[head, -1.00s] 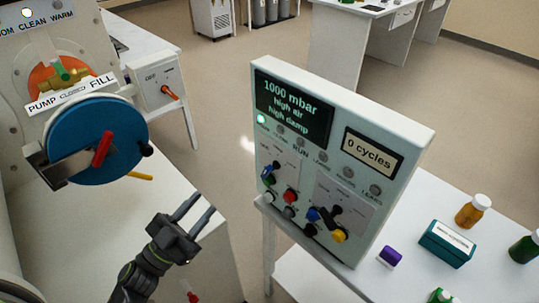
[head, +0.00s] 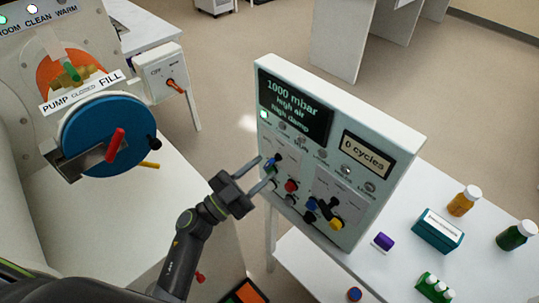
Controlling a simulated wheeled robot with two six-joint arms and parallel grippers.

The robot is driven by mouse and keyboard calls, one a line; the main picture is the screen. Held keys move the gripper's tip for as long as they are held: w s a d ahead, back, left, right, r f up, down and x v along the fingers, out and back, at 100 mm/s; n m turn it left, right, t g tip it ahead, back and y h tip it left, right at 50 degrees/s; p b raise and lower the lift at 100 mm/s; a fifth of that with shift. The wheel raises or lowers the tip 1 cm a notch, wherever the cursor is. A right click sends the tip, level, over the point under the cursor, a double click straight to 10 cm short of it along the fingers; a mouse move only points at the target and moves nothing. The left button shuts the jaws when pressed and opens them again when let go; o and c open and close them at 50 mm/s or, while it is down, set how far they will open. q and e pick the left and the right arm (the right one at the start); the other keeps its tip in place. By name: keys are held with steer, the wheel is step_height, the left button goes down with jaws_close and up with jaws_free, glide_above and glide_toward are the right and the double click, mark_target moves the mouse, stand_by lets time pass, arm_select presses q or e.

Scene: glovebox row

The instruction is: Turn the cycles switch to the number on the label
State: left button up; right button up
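A pale upright control panel (head: 390,150) stands in the middle. Its dark screen (head: 292,108) reads 1000 mbar, high air, high damp. A framed label (head: 367,155) at its upper right reads 0 cycles. A dark rotary switch (head: 329,206) sits on the lower right plate, with blue and yellow buttons near it. Another dark and blue switch (head: 271,165) is on the lower left; I cannot read which one is marked cycles. My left gripper (head: 267,170) is open and empty, its fingertips at or just before the left switch; contact is unclear. My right gripper is out of view.
At left is a glovebox port with a blue round door (head: 108,140) and red handle. A small switch box (head: 160,72) stands behind. A white table (head: 420,275) at right holds bottles, a teal box (head: 438,231) and a purple-capped item (head: 383,242).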

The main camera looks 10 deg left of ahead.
mark_target(267, 165)
arm_select(q)
steer(key=shift+p+x, duration=0.35)
steer(key=shift+x, duration=1.4)
jaws_close()
